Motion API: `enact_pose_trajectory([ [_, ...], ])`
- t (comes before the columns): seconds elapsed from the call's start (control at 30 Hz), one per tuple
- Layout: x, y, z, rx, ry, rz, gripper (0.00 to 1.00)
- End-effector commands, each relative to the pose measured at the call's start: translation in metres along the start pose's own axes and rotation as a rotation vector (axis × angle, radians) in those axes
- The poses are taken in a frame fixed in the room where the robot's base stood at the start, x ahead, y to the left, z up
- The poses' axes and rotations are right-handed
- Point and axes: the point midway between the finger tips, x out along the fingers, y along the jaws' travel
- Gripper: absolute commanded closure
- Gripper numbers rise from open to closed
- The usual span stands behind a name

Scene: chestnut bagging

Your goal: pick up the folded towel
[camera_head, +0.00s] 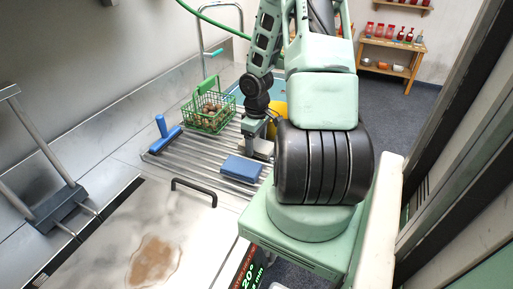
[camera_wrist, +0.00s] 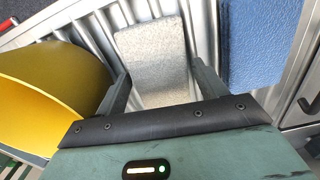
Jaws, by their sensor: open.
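My gripper (camera_wrist: 160,82) is open, with its two fingers on either side of a pale grey, speckled, flat block (camera_wrist: 152,55) in the wrist view. The block may be a folded towel; I see no clear fold. I cannot tell whether the fingers touch it. In the head view my gripper (camera_head: 252,146) points down over the slatted rack, and the pale block (camera_head: 266,148) shows partly behind it. A blue, rough-textured, flat piece (camera_head: 241,169) lies on the rack nearer the camera, also towel-like. In the wrist view this blue piece (camera_wrist: 262,40) lies right of the gripper.
A yellow container (camera_wrist: 50,85) stands close left of my gripper in the wrist view. A green wire basket (camera_head: 209,111) of brown chestnuts and a blue-handled tool (camera_head: 163,133) are on the left of the rack (camera_head: 195,163). A black handle (camera_head: 194,188) rises in front.

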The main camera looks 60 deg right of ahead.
Motion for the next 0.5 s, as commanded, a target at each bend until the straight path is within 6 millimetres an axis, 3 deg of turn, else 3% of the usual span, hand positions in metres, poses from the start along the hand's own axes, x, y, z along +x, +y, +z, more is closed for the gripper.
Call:
enact_pose_trajectory([
  [0.1, -0.0005, 0.0002, -0.0001, 0.0, 0.0, 0.001, 0.29],
  [0.23, -0.0007, 0.0002, -0.0001, 0.0, 0.0, 0.001, 0.62],
  [0.5, -0.0014, 0.0003, -0.0001, 0.0, 0.0, 0.001, 0.63],
])
